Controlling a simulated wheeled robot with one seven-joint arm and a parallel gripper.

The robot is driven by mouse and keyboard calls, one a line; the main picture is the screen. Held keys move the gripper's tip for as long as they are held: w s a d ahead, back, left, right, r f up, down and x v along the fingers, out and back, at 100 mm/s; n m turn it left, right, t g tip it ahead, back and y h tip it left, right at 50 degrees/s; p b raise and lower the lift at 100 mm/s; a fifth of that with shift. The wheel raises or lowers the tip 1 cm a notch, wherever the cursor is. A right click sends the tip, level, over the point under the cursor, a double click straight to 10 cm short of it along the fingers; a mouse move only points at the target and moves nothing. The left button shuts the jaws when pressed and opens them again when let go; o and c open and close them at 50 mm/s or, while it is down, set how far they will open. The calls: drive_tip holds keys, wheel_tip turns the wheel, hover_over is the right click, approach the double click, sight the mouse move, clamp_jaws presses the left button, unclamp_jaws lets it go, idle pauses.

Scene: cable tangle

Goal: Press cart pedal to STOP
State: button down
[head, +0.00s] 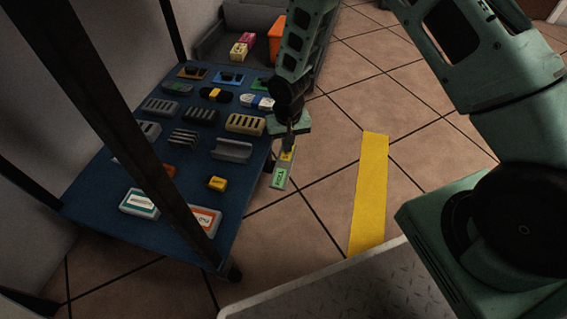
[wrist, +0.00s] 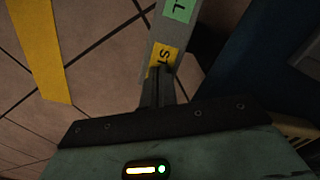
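The cart pedal is a grey bar (head: 283,168) sticking out from the right side of the blue cart (head: 100,190). It has a green label at its near end and a yellow label farther back. In the wrist view the pedal (wrist: 152,50) runs up from the fingertips, and the letters "ST" show on its yellow label. My gripper (head: 289,147) points down over the yellow end. In the wrist view my gripper (wrist: 162,76) has its two fingers together with nothing between them. The fingertips overlap the yellow label; whether they touch it I cannot tell.
The cart top carries several grey blocks, cable clips and a small yellow block (head: 217,183). Dark cart posts cross the left side. A yellow floor strip (head: 370,190) lies on open tiled floor to the right. An orange bin (head: 278,40) stands behind.

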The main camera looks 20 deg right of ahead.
drive_tip(key=shift+f, duration=0.55)
drive_tip(key=shift+r, duration=0.15)
wheel_tip(320, 180, up, 7)
drive_tip(key=p, duration=0.6)
drive_tip(key=shift+p, duration=0.3)
idle(0.4)
